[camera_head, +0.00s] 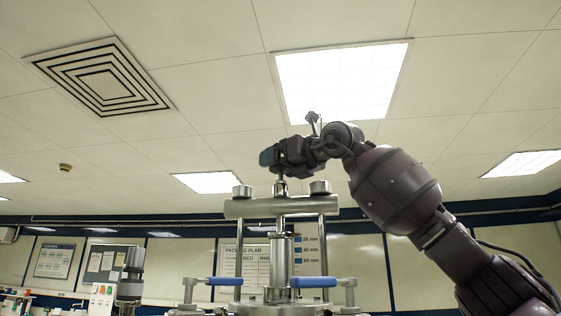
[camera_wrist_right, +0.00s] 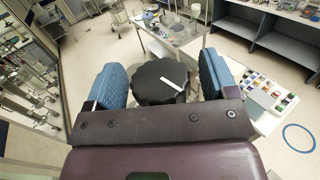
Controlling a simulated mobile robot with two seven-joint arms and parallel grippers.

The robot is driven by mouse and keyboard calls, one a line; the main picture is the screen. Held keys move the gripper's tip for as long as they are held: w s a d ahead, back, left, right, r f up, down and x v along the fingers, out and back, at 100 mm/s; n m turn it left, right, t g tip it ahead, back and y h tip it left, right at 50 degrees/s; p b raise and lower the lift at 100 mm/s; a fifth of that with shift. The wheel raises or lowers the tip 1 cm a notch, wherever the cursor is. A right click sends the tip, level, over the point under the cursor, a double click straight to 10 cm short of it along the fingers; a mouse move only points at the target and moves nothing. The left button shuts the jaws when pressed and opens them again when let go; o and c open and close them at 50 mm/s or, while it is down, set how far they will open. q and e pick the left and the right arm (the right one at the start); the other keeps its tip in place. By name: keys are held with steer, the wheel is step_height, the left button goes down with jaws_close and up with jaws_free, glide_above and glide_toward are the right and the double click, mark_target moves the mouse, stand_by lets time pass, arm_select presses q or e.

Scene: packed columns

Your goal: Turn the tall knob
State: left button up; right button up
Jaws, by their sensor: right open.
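The tall knob (camera_wrist_right: 158,82) shows in the right wrist view as a black disc with a scalloped rim and a white line on top. My right gripper (camera_wrist_right: 161,66) is open, its blue-padded fingers on either side of the knob, with a gap showing at each side. In the head view, my right gripper (camera_head: 268,158) is above the metal press frame, over an upright metal stem (camera_head: 281,187). The knob itself is hidden there behind the fingers. My left gripper is in neither view.
The press has a thick crossbar (camera_head: 281,207), upright rods, a metal cylinder (camera_head: 280,256) and blue-handled clamps (camera_head: 313,282) below. A metal column top (camera_head: 131,285) stands to the left. A steel table (camera_wrist_right: 180,40) and dark shelving (camera_wrist_right: 270,45) lie beyond.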

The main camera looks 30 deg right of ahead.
steer(key=shift+c, duration=0.2)
steer(key=c, duration=0.9)
